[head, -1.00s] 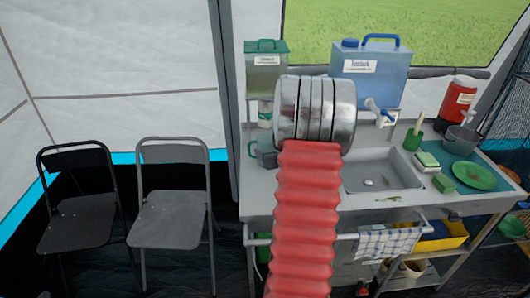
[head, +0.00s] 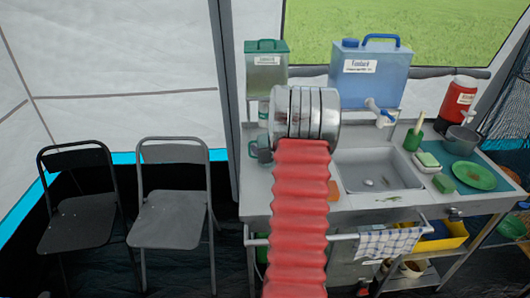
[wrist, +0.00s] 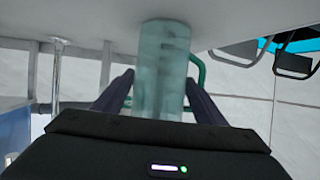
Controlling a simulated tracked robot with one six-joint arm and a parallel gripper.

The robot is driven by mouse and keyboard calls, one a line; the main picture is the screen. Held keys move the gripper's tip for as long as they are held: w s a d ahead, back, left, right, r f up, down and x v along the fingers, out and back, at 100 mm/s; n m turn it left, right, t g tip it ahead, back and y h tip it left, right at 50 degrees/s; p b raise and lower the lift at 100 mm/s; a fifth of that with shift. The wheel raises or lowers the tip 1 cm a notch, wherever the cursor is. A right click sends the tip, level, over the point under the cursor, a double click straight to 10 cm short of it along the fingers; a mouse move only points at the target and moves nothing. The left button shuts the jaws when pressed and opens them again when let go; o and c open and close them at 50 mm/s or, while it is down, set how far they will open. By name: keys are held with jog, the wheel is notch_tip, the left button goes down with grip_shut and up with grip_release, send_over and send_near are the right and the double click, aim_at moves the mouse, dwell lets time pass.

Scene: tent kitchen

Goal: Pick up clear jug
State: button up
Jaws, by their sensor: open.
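The clear jug (wrist: 163,50) is a pale, see-through greenish cylinder with a green handle (wrist: 201,72) in the wrist view, which shows the scene upside down. It stands upright on the grey counter. My gripper (wrist: 158,82) is open, with one dark finger on each side of the jug. I cannot tell whether either finger touches it. My fingers are hidden there.
A blue water container (head: 372,80) with a tap and a green canister (head: 265,68) stand behind the arm. The sink (head: 375,172) is to the right, with a green plate (head: 474,175) beyond it. Two folding chairs (head: 172,215) stand left of the counter.

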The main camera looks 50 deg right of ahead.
aim_at(263, 138)
jog(key=shift+w, duration=0.1)
dwell(0.5)
jog(key=c, duration=1)
jog(key=shift+d+r, duration=0.1)
jog(key=shift+r, duration=0.1)
jog(key=shift+r, duration=1.5)
jog(key=s+a, duration=1.2)
jog(key=a, duration=0.1)
jog(key=shift+a, duration=0.25)
dwell(0.3)
